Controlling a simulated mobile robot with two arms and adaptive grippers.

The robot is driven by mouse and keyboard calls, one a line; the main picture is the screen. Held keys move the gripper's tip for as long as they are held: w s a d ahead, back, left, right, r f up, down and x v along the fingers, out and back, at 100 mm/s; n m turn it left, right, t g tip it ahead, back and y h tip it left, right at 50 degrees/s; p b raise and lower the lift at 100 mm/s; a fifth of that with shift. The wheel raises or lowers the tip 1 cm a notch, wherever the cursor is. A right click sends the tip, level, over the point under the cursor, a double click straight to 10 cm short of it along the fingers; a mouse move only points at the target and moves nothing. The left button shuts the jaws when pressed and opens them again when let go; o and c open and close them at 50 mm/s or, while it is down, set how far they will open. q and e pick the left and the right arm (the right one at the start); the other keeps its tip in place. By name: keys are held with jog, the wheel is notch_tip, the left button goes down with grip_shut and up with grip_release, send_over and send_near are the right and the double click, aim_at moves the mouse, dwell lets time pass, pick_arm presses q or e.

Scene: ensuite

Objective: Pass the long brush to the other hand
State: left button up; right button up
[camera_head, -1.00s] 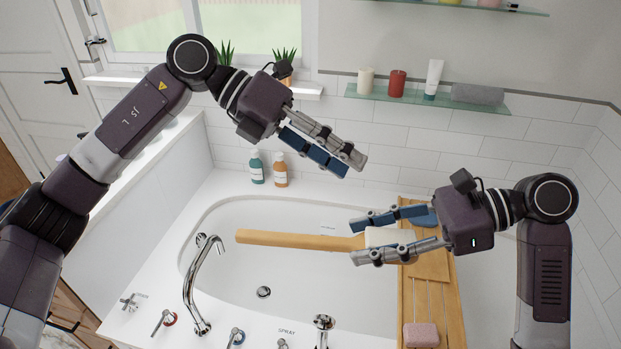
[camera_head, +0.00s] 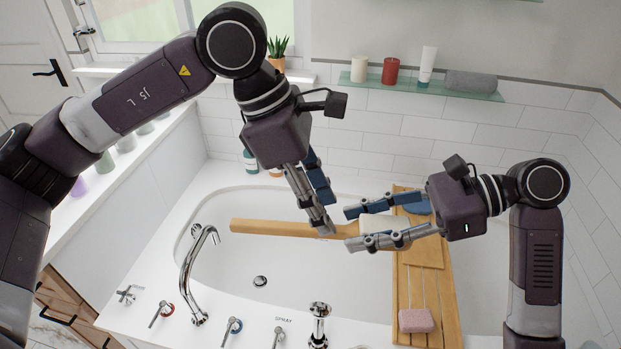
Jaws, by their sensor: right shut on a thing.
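The long brush has a wooden handle (camera_head: 262,228) pointing left and a pale head (camera_head: 383,222) at its right end. My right gripper (camera_head: 350,228) is shut on the brush at its head end and holds it level above the bathtub. My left gripper (camera_head: 327,217) points down at the handle, close to the head end. Its grey finger overlaps the handle in the picture and its blue finger is on the far side. It looks open; contact with the handle cannot be told.
A wooden bath tray (camera_head: 447,300) with a pink sponge (camera_head: 416,320) lies across the tub (camera_head: 330,295) below my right gripper. A chrome faucet (camera_head: 190,275) stands at the left front. A glass shelf (camera_head: 430,89) with several items is on the back wall.

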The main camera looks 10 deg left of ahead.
pick_arm(q)
jog(key=shift+x, duration=2.4)
jog(key=shift+d, duration=0.1)
grip_shut()
pick_arm(e)
jog(key=o, duration=1.3)
